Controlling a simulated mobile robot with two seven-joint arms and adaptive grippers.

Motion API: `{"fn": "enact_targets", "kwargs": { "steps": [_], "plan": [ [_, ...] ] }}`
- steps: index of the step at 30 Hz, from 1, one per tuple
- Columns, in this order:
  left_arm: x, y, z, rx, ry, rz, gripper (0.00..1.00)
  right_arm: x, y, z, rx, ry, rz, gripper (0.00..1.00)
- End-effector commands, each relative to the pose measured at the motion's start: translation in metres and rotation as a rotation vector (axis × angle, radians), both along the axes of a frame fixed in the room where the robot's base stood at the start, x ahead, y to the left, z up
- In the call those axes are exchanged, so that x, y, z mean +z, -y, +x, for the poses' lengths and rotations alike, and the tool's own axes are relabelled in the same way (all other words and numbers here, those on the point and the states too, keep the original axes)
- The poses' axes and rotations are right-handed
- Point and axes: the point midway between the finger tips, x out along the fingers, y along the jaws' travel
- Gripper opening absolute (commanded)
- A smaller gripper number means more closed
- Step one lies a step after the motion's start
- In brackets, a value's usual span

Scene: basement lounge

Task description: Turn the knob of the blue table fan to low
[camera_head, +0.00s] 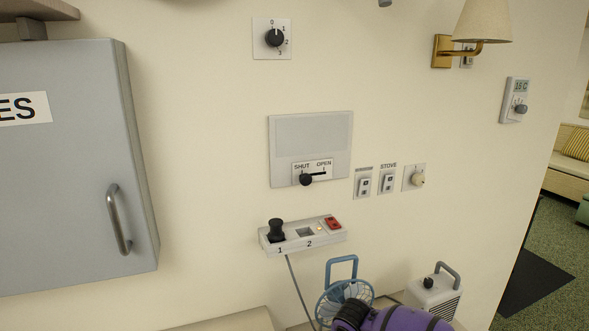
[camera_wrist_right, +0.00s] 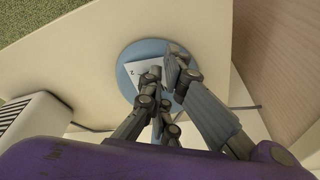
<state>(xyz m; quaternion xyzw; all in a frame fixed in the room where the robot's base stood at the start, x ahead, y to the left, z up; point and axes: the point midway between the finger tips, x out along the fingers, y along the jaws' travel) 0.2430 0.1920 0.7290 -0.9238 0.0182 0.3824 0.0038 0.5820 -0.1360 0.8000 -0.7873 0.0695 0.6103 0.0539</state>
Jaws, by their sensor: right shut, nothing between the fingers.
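The blue table fan (camera_head: 341,272) stands at the bottom of the head view, with its blue handle and wire cage showing and its lower part hidden by my purple right arm. In the right wrist view its round blue base (camera_wrist_right: 125,86) carries a white dial plate (camera_wrist_right: 132,69) with a "2" on it. My right gripper (camera_wrist_right: 170,72) is shut and empty, its fingertips over the dial plate. The fingers cover the middle of the plate, so the knob and its setting are hidden; I cannot tell whether they touch it. My left gripper is in neither view.
A white heater-like box (camera_head: 434,295) with a dark knob stands right of the fan; a grey vented side (camera_wrist_right: 33,122) shows in the wrist view. A socket strip (camera_head: 304,236) with a plug and cord is on the wall above. A grey cabinet (camera_head: 75,170) is at left.

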Motion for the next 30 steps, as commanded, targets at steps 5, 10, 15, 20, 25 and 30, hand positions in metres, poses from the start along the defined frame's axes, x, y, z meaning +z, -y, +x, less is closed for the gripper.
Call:
{"fn": "enact_targets", "kwargs": {
  "steps": [5, 10, 15, 20, 25, 30],
  "plan": [
    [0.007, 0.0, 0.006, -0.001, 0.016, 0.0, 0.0, 0.001, -0.003, -0.003, 0.001, -0.001, 0.001, 0.0],
    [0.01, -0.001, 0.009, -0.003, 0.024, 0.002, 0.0, 0.015, -0.003, -0.003, 0.002, 0.001, 0.002, 0.0],
    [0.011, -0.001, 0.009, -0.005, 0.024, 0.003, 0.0, 0.034, -0.002, -0.003, 0.001, -0.001, 0.001, 0.0],
    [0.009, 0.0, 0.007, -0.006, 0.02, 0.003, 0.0, 0.051, -0.002, -0.004, 0.001, -0.002, 0.002, 0.0],
    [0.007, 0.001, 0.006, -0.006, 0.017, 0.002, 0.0, 0.059, -0.002, -0.004, 0.001, -0.002, 0.001, 0.0],
    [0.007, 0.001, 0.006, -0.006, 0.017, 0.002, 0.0, 0.059, -0.002, -0.004, 0.001, -0.002, 0.0, 0.0]
  ]
}}
